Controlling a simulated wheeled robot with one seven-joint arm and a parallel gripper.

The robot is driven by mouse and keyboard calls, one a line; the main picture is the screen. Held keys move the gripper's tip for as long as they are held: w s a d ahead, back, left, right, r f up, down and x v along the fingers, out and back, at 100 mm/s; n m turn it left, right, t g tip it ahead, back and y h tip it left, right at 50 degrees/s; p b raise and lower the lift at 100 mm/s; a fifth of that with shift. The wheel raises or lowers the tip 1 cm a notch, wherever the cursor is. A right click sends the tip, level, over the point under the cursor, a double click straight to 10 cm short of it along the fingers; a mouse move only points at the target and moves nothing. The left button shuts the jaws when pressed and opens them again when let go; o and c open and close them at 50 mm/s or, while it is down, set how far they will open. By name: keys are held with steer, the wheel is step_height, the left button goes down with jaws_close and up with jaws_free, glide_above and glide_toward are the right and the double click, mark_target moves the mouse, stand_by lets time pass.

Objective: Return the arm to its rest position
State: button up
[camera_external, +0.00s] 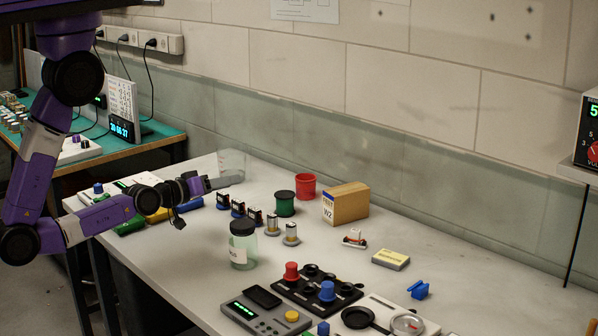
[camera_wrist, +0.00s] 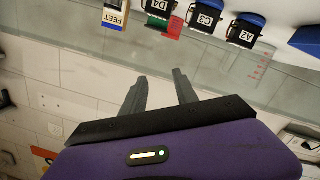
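My purple and black arm (camera_external: 42,150) reaches in from the left, low over the left end of the bench (camera_external: 340,260). My gripper (camera_external: 226,180) points right, just in front of a clear beaker (camera_external: 231,160); I cannot tell if they touch. In the wrist view my gripper (camera_wrist: 158,82) has its two dark fingers apart with nothing between them. Several small labelled servos (camera_external: 238,209) stand in a row to the right of the gripper; they also show at the top of the wrist view (camera_wrist: 205,15).
A lidded jar (camera_external: 241,250), green spool (camera_external: 285,206), red cup (camera_external: 305,186) and cardboard box (camera_external: 347,204) stand to the right. A black tray (camera_external: 316,290) and a scale (camera_external: 265,312) are nearer the front. The wall (camera_external: 400,90) runs behind the bench.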

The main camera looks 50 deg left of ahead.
steer(key=s+a+r+m+g+y, duration=0.1)
steer(key=s+m, duration=0.4)
steer(key=s, duration=1.8)
steer(key=shift+s+r+g, duration=0.15)
steer(key=shift+r+g, duration=0.2)
steer(key=shift+g, duration=0.25)
